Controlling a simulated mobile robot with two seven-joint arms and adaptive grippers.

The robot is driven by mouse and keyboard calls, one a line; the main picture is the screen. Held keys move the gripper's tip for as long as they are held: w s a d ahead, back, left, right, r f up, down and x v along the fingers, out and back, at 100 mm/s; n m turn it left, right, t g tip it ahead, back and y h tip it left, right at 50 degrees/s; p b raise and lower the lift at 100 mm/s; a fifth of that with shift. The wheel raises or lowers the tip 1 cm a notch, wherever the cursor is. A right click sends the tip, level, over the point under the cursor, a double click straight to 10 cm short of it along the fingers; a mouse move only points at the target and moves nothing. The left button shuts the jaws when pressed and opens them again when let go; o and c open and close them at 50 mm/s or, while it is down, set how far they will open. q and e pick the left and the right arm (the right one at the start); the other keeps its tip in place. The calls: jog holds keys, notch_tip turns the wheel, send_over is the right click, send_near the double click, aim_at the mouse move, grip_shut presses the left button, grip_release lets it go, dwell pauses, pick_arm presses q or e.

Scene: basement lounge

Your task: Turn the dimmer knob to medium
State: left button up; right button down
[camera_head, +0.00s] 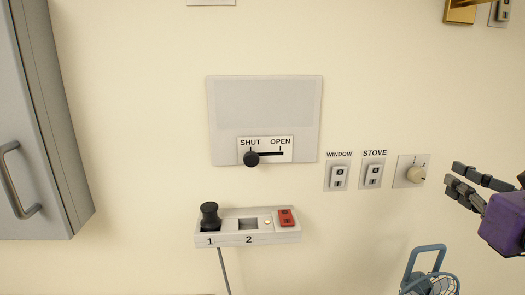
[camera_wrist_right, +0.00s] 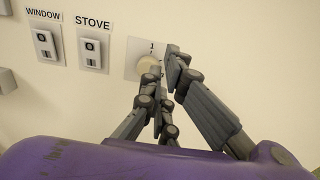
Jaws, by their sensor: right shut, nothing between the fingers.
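The dimmer knob (camera_head: 415,174) is a round cream knob on a small pale plate on the wall, with small marks above it. It also shows in the right wrist view (camera_wrist_right: 148,66), partly hidden by my fingers. My right gripper (camera_head: 453,175) comes in from the right with its fingertips just right of the knob, a little apart from it in the head view. Its dark fingers are shut and hold nothing. In the right wrist view the fingertips (camera_wrist_right: 165,68) overlap the knob's right side, and I cannot tell whether they touch it. My left gripper is out of view.
Left of the knob are the STOVE switch (camera_head: 373,174) and the WINDOW switch (camera_head: 339,177). Further left are a SHUT/OPEN slider panel (camera_head: 265,110) and a control box (camera_head: 248,238). A blue-framed fan (camera_head: 430,270) stands below the knob. A grey cabinet (camera_head: 40,120) is at far left.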

aim_at(417, 175)
jog(key=w, duration=0.6)
jog(key=shift+w+a+b, duration=0.1)
jog(key=shift+a+b, duration=0.2)
jog(key=shift+w+r, duration=0.1)
jog(key=shift+w, duration=0.05)
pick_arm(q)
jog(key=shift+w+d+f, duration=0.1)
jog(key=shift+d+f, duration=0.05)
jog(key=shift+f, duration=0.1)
pick_arm(e)
jog(key=shift+d, duration=0.1)
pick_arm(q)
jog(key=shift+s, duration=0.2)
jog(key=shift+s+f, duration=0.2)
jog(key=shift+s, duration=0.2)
pick_arm(e)
jog(key=shift+a, duration=0.2)
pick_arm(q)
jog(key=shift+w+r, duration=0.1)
pick_arm(e)
jog(key=shift+a, duration=0.1)
